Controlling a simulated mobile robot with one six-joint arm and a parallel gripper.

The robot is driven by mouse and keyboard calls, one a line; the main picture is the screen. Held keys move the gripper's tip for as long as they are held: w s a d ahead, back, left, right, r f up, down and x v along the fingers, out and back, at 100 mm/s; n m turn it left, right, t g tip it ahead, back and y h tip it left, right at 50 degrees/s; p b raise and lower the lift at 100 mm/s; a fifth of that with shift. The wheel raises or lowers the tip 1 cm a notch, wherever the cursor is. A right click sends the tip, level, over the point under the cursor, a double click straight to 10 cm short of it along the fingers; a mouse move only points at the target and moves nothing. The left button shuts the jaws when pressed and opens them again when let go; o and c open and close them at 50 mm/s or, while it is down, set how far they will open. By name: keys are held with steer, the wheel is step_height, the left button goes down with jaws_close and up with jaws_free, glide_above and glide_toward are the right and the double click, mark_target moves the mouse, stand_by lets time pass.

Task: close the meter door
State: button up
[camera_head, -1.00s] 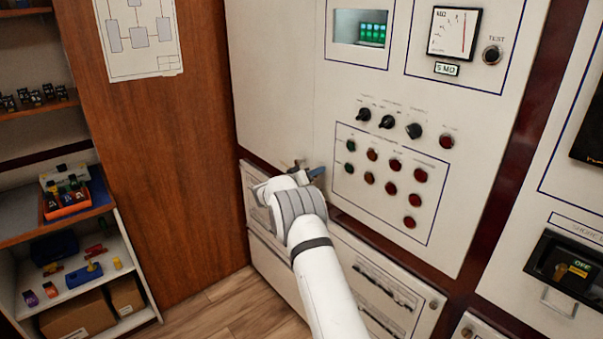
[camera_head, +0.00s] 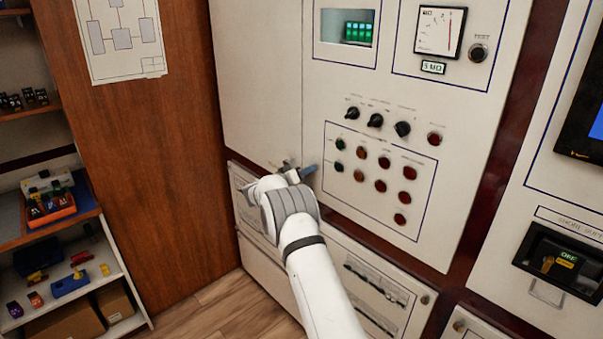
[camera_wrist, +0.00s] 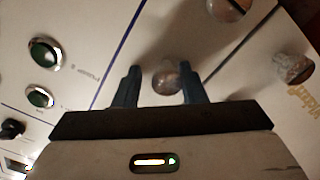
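The white panel door with the dial meter (camera_head: 440,30) fills the upper middle of the head view. It looks about flush with its surround there; I cannot tell whether it is fully shut. My gripper (camera_head: 296,170) is at the panel's lower left, beside the buttons, partly hidden by my wrist. In the wrist view, my gripper (camera_wrist: 160,84) has its two blue-grey fingers apart. A round metallic knob (camera_wrist: 167,77) shows between them. I cannot tell whether the fingers touch it.
Rows of red and green buttons (camera_head: 381,186) and black knobs (camera_head: 375,120) are right of my gripper. A lower panel with breakers (camera_head: 375,290) lies beneath. A switch unit (camera_head: 560,262) is at the right. A shelf (camera_head: 75,300) with boxes stands at the left, with floor showing between.

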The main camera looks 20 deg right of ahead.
steer(key=shift+d+f, duration=0.1)
steer(key=shift+d, duration=0.1)
steer(key=shift+a, duration=0.15)
steer(key=shift+s+a+f, duration=0.1)
steer(key=shift+a+f, duration=0.05)
steer(key=shift+a, duration=0.15)
steer(key=b+v, duration=0.1)
steer(key=v, duration=0.6)
steer(key=shift+b, duration=0.3)
steer(key=shift+s+a+r, duration=0.1)
steer(key=shift+r, duration=0.15)
